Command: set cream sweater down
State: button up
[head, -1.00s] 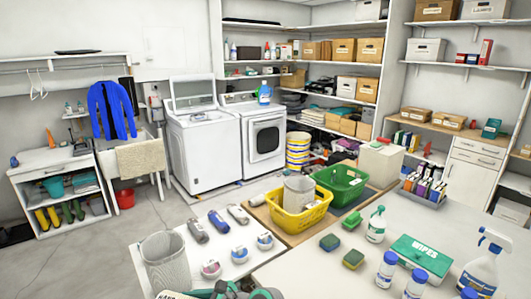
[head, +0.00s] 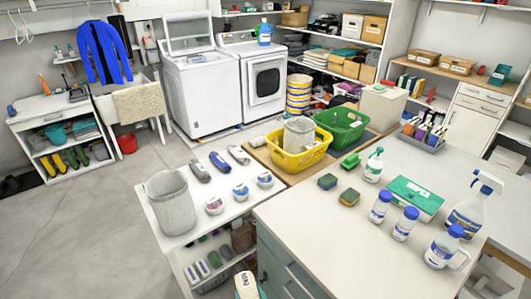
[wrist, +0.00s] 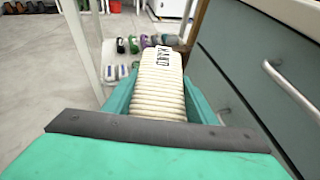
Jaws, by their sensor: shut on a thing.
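The cream sweater (wrist: 158,85) is a ribbed, folded bundle with a black-lettered white label on its far end. In the wrist view it sits between the teal fingers of my gripper (wrist: 155,100), which is shut on it. The sweater's labelled end also shows at the bottom edge of the head view (head: 246,284), beside the grey-blue drawer front and below the worktop level. Most of my gripper is out of the head view. Floor and a low shelf with several small items lie beyond the sweater in the wrist view.
A grey drawer cabinet (wrist: 255,65) with metal handles stands close on the right. A white shelf unit (head: 205,238) carries a grey bin (head: 170,205). The white worktop (head: 300,228) has bare room at its front; bottles stand at its right. Floor is clear at left.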

jog(key=s+d+f+m+h, duration=0.2)
jog(key=d+f+m+h, duration=0.2)
jog(key=f, duration=0.4)
jog(key=shift+s+d+f+t+h, duration=0.15)
jog(key=shift+d+t+h, duration=0.2)
jog(key=shift+d, duration=0.55)
jog(key=shift+w+a+r, duration=0.1)
jog(key=shift+w+r, duration=0.15)
jog(key=shift+a, duration=0.1)
